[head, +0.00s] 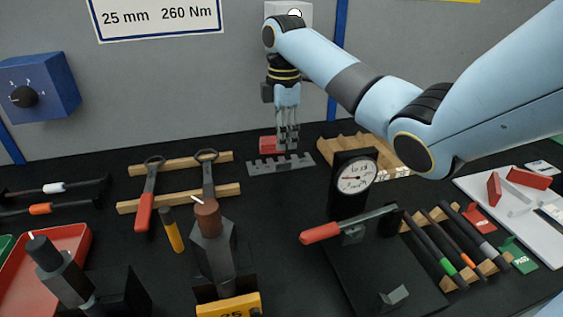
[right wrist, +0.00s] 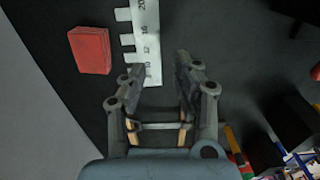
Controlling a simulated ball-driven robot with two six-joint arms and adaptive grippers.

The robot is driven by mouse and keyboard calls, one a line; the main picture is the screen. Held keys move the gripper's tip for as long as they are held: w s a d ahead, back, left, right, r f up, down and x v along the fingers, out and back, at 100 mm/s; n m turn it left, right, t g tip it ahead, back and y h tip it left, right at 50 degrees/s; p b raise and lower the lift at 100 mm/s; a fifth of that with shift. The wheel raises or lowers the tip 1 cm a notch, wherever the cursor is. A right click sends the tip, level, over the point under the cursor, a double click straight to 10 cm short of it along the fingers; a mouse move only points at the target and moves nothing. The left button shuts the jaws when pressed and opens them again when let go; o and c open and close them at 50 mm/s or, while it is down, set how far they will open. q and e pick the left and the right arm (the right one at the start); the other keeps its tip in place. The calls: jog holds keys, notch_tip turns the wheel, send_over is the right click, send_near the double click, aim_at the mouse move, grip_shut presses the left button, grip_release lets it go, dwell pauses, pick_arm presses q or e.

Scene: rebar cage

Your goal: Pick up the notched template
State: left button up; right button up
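The notched template (head: 266,167) is a flat grey strip with notches along one edge. It lies on the black bench top near the back wall. In the right wrist view the template (right wrist: 147,35) shows numbers along its face, and its near end lies between the fingertips in the picture. My right gripper (head: 288,147) points down over the template; in the right wrist view its fingers (right wrist: 158,73) are apart with nothing held. I cannot tell how high the fingertips are above the template. My left gripper is not in view.
A red block (head: 268,145) stands just behind the template. A dial gauge (head: 355,178) stands to its right, and a wooden rack (head: 345,147) lies behind the gauge. Wrenches (head: 150,185) rest on wooden strips to the left.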

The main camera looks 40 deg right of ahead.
aim_at(284, 161)
notch_tip(284, 161, down, 7)
jog(key=shift+w+f, duration=0.1)
jog(key=shift+f, duration=0.05)
jog(key=shift+c, duration=0.2)
grip_shut()
